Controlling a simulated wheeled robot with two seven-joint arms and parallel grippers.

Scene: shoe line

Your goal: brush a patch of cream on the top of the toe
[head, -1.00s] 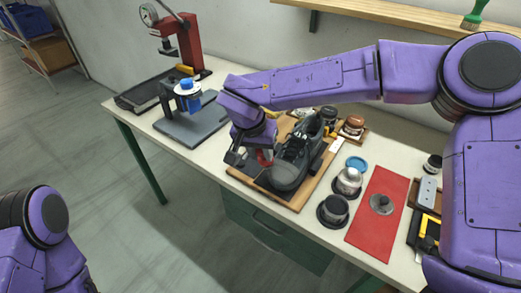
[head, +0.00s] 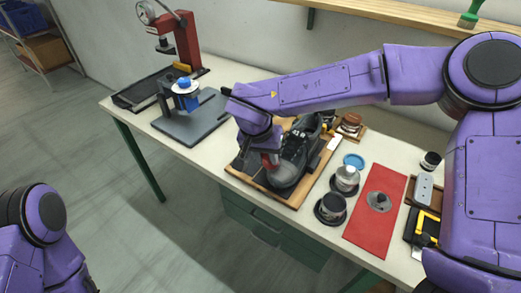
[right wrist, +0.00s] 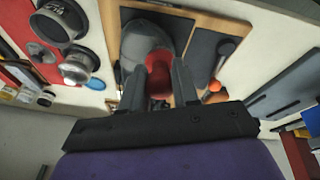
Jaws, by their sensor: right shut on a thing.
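The dark grey shoe (head: 297,150) lies on a wooden board (head: 318,181) on the bench, its toe toward the front. In the right wrist view the rounded grey toe (right wrist: 142,38) is just beyond my fingers. My right gripper (head: 266,163) is at the left side of the toe, pointing down. My left gripper is out of view.
Two open jars (head: 345,178) (head: 331,207), a blue lid (head: 354,161) and a red mat (head: 375,222) with a grey lidlike piece lie right of the board. A grey stand (head: 190,118) and a red press (head: 187,45) stand left. My right forearm spans above the bench.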

